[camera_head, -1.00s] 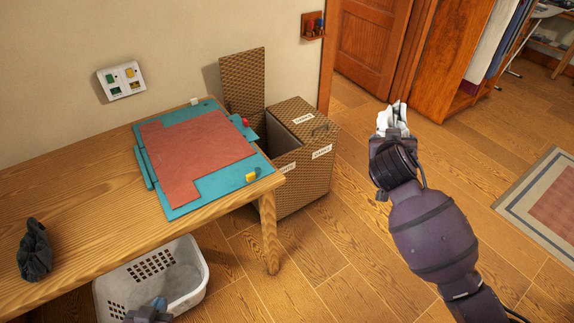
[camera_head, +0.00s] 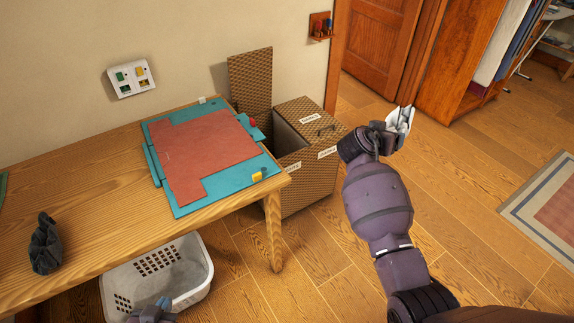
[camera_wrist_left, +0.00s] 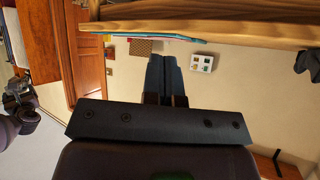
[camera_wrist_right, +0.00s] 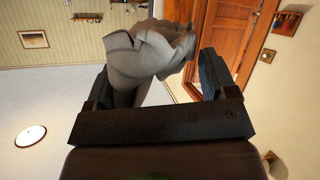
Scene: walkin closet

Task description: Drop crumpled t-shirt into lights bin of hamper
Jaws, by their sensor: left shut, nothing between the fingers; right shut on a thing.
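The crumpled t-shirt (camera_head: 399,122) is white to light grey. My right gripper (camera_head: 392,130) is shut on it and holds it in the air, to the right of the hamper. It also fills the jaws in the right wrist view (camera_wrist_right: 150,55). The brown woven hamper (camera_head: 308,190) stands on the floor beyond the table's right end. Its left compartment is open with the lid (camera_head: 250,88) raised; the right lid (camera_head: 318,122) is closed. Its white labels are too small to read. My left gripper (camera_head: 153,312), low by the basket, is shut and empty, as the left wrist view (camera_wrist_left: 165,75) shows.
The wooden table (camera_head: 95,175) carries a teal and red folding board (camera_head: 210,155) and a dark crumpled cloth (camera_head: 45,248). A white laundry basket (camera_head: 190,275) stands under its front edge. Floor right of the hamper is clear up to a rug (camera_head: 550,195).

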